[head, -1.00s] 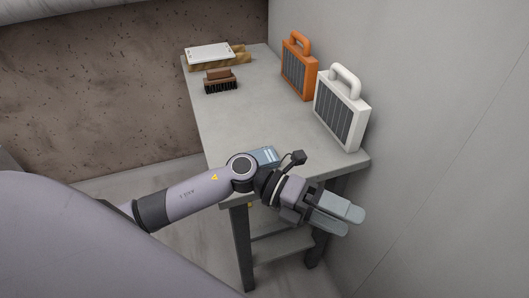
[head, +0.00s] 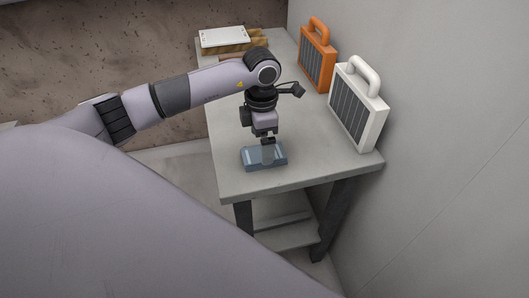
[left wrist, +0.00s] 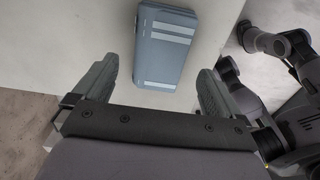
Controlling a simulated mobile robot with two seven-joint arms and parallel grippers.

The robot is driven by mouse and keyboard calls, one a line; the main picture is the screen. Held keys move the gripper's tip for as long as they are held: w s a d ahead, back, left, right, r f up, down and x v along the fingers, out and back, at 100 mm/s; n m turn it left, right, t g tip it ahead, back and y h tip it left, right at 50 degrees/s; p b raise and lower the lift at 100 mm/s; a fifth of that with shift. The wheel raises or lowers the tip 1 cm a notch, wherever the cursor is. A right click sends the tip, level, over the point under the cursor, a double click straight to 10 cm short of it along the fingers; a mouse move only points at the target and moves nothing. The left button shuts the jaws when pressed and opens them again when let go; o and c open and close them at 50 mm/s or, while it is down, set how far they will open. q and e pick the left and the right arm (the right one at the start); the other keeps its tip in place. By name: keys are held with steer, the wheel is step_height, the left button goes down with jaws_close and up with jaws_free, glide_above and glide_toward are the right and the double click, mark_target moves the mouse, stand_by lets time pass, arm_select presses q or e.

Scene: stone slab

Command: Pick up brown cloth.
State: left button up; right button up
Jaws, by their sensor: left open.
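No brown cloth can be made out in either view. A blue-grey box with pale stripes (head: 252,161) lies flat near the front edge of the table; it also shows in the left wrist view (left wrist: 167,45). My left gripper (head: 267,153) points down over this box, with its fingers open. In the left wrist view its two fingers (left wrist: 158,70) stand apart, one on each side of the box's near end, and hold nothing. I cannot tell whether they touch the box. My right gripper is not seen.
A grey table (head: 310,166) stands against the right wall. A white case (head: 356,105) and an orange case (head: 317,58) stand along its right side. A white board (head: 224,37) lies on wooden pieces at the back. A brown brush is mostly hidden behind my arm.

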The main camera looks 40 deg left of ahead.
arm_select(q)
step_height(320, 180, down, 3)
steer(key=shift+w+f, duration=0.1)
steer(key=shift+f, duration=0.1)
steer(key=shift+c, duration=0.3)
steer(key=c, duration=1.1)
steer(key=shift+r, duration=0.1)
step_height(320, 180, up, 20)
steer(key=shift+f, duration=0.1)
